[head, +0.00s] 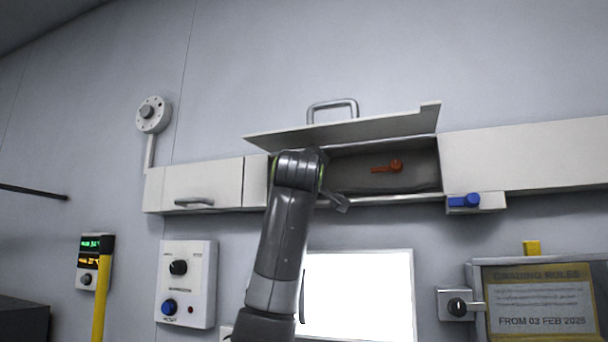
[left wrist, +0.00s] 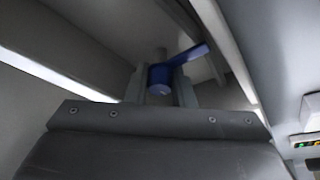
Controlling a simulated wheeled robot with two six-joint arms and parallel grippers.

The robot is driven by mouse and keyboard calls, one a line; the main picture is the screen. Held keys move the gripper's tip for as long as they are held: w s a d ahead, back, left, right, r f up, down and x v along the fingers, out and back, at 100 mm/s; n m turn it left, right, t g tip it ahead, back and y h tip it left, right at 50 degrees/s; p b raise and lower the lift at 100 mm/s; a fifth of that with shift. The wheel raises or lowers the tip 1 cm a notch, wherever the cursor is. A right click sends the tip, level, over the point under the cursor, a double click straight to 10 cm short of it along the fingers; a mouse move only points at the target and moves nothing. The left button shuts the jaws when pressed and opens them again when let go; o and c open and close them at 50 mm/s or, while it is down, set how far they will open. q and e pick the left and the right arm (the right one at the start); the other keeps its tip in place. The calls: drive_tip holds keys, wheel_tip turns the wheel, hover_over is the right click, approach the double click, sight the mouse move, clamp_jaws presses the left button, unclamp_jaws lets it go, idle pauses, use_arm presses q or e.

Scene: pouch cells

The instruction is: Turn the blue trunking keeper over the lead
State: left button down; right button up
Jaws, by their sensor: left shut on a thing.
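The trunking (head: 203,184) runs along the wall with a section open and its lid (head: 345,131) raised. In the left wrist view, my left gripper (left wrist: 161,82) has its two fingers on either side of a blue keeper (left wrist: 188,56) and is shut on it. The keeper's round hub is between the fingers and its arm points up and right. In the head view my left arm hides this keeper and most of the gripper. An orange keeper (head: 387,167) sits farther right inside the open trunking. I cannot make out the lead. My right gripper is not in view.
Another blue handle (head: 464,201) is on a white block below the trunking at right. The lid has a grey handle (head: 332,108). Below are a control box (head: 186,284), a bright white panel (head: 360,295) and a framed notice (head: 540,300).

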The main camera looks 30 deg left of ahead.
use_arm(q)
drive_tip(key=shift+w+f, duration=0.1)
drive_tip(key=shift+f, duration=0.1)
drive_tip(key=c, duration=1.3)
unclamp_jaws()
drive_tip(key=shift+d+r, duration=0.1)
drive_tip(key=shift+o, duration=0.2)
drive_tip(key=b+v, duration=0.9)
drive_tip(key=v, duration=0.8)
drive_tip(key=shift+d, duration=0.1)
